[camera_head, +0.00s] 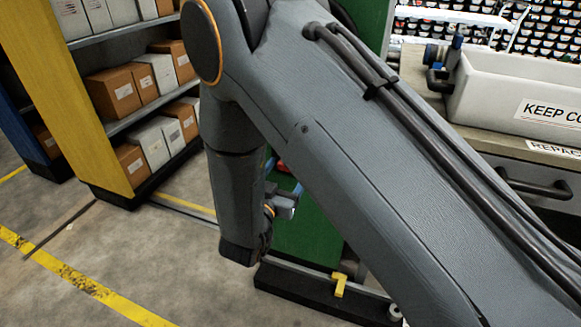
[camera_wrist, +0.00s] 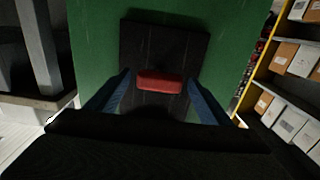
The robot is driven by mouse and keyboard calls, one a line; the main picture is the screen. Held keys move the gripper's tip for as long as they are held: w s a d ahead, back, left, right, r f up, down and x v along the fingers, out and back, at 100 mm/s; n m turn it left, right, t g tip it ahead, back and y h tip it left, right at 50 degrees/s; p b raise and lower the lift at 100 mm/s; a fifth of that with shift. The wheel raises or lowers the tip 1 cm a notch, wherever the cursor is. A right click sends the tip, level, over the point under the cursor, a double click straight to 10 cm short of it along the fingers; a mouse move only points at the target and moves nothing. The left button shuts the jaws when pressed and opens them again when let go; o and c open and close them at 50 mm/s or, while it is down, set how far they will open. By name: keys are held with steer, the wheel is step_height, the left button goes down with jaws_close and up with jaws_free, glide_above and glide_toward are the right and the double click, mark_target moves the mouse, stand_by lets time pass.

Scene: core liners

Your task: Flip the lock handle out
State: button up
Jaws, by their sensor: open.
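The lock handle is a red bar (camera_wrist: 160,81) lying horizontally on a dark square plate (camera_wrist: 190,42) on a green panel (camera_wrist: 95,45) in the wrist view. My gripper (camera_wrist: 160,92) is open, with one blue finger on each side of the red bar. I cannot tell the depth gap between the fingertips and the bar. In the head view my gripper (camera_head: 287,188) is partly hidden behind my arm, close to the green panel (camera_head: 313,225). A small red patch (camera_head: 281,167) shows there; most of the handle is hidden.
Shelves with brown and white boxes (camera_head: 116,92) stand at the left, behind a yellow end panel (camera_head: 75,85). A worktop with a white bin (camera_head: 515,95) and a drawer handle (camera_head: 533,184) is at the right. A yellow piece (camera_head: 340,284) sits low by the dark base. The floor at left is clear.

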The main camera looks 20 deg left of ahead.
steer(key=shift+w+d, duration=0.1)
steer(key=shift+w, duration=0.85)
steer(key=shift+c, duration=0.3)
